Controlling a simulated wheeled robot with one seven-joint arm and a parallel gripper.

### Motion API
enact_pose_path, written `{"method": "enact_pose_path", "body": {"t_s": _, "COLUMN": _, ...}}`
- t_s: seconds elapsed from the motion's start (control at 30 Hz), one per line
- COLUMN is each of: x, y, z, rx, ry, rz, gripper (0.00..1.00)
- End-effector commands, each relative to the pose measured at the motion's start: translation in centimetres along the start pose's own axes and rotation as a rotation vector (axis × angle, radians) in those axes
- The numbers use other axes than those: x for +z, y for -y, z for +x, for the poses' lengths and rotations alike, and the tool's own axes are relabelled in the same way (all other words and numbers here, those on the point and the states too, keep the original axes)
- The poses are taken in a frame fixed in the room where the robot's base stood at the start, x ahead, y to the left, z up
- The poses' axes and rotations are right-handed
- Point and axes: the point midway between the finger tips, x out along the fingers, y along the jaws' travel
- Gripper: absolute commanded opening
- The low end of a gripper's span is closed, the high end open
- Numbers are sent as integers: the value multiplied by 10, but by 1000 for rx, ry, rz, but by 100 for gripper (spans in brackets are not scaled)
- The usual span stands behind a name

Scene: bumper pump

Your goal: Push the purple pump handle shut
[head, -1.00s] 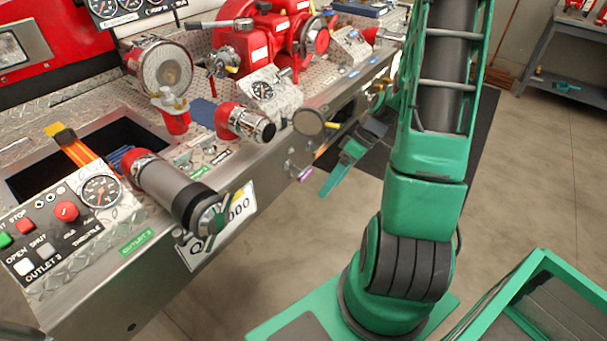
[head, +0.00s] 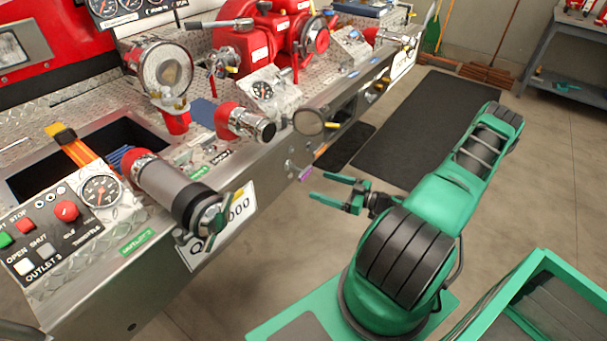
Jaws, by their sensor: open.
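The purple pump handle (head: 305,172) is a small purple grip on a metal fitting, sticking out from the front face of the metal bumper (head: 262,195), below a round disc-shaped part. My gripper (head: 318,188) is open and empty. It hangs in front of the bumper, with its two green fingers pointing left. In the picture the fingertips are just below and to the right of the purple handle. A gap shows between them and the handle, but I cannot tell the exact depth.
A large hose outlet (head: 180,195) juts from the bumper at left. A smaller red and chrome outlet (head: 246,124) sits above the handle. Black mats (head: 425,125) lie on the floor behind my arm. The floor in front of the bumper is clear.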

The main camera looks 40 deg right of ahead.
Motion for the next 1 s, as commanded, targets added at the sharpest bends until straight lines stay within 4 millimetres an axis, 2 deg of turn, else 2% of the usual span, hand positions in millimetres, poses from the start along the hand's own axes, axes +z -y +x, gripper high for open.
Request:
{"method": "enact_pose_path", "body": {"t_s": 0.2, "x": 8, "y": -17, "z": -7, "rx": 130, "ry": -82, "rz": -36, "gripper": 81}}
{"method": "enact_pose_path", "body": {"t_s": 0.37, "x": 8, "y": -20, "z": -2, "rx": 149, "ry": -92, "rz": -43, "gripper": 81}}
{"method": "enact_pose_path", "body": {"t_s": 0.47, "x": 6, "y": -21, "z": 10, "rx": 147, "ry": -93, "rz": -44, "gripper": 81}}
{"method": "enact_pose_path", "body": {"t_s": 0.8, "x": 1, "y": -30, "z": 68, "rx": 146, "ry": -92, "rz": -44, "gripper": 81}}
{"method": "enact_pose_path", "body": {"t_s": 1.0, "x": -1, "y": -33, "z": 90, "rx": 147, "ry": -91, "rz": -43, "gripper": 81}}
